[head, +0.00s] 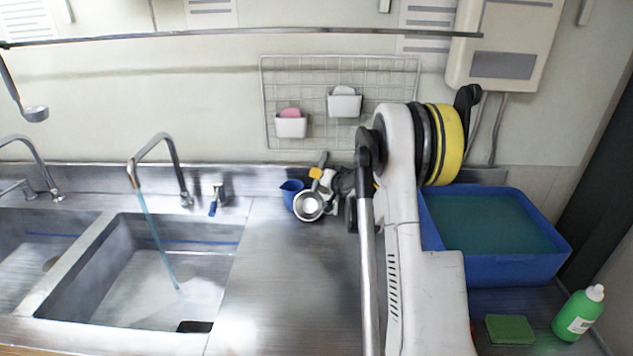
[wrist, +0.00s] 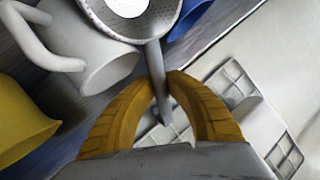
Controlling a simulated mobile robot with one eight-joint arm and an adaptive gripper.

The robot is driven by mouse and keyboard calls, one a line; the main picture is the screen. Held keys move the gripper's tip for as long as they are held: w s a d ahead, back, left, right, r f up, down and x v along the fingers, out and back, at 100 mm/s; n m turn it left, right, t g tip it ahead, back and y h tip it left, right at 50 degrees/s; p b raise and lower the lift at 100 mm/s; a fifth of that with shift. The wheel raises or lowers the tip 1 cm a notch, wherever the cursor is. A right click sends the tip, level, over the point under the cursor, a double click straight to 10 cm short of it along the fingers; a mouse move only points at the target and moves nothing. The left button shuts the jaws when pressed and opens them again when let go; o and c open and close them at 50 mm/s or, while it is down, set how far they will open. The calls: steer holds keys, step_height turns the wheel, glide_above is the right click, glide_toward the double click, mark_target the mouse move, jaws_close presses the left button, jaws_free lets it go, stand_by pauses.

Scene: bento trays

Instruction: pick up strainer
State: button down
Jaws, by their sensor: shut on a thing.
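The strainer is a small round metal bowl with a thin straight handle. In the head view its bowl (head: 308,206) is over the back of the steel counter, beside a blue cup (head: 291,192). In the wrist view its perforated bowl (wrist: 130,14) is at the top, partly cut off. My gripper (wrist: 165,90) has its two orange fingers closed on the strainer's handle (wrist: 156,70). In the head view my gripper (head: 316,173) is small and partly hidden by my arm. I cannot tell whether the strainer touches anything below.
In the wrist view a white mug (wrist: 108,66) and a yellow object (wrist: 20,128) are close on the left. A sink (head: 140,270) with running water is left of the clear counter (head: 285,290). A blue tub (head: 510,268), green sponge (head: 510,329) and green bottle (head: 578,315) stand right.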

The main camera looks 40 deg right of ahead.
step_height(320, 180, up, 7)
steer(key=p, duration=0.3)
steer(key=shift+s+a, duration=0.1)
steer(key=s+a+p, duration=0.2)
steer(key=s+a, duration=0.9)
steer(key=s, duration=0.4)
steer(key=s+a+r+n+t+y+p, duration=0.1)
steer(key=s+r+n+t+p, duration=0.2)
steer(key=r+p, duration=0.95)
steer(key=s+r+n+t+p, duration=0.15)
steer(key=r+n+p, duration=0.25)
steer(key=r, duration=1.8)
steer(key=w+d+f+b, duration=0.2)
steer(key=w+d, duration=0.3)
steer(key=w, duration=0.2)
steer(key=shift+w+f+t, duration=0.3)
steer(key=shift+f+t, duration=0.05)
steer(key=shift+t, duration=0.1)
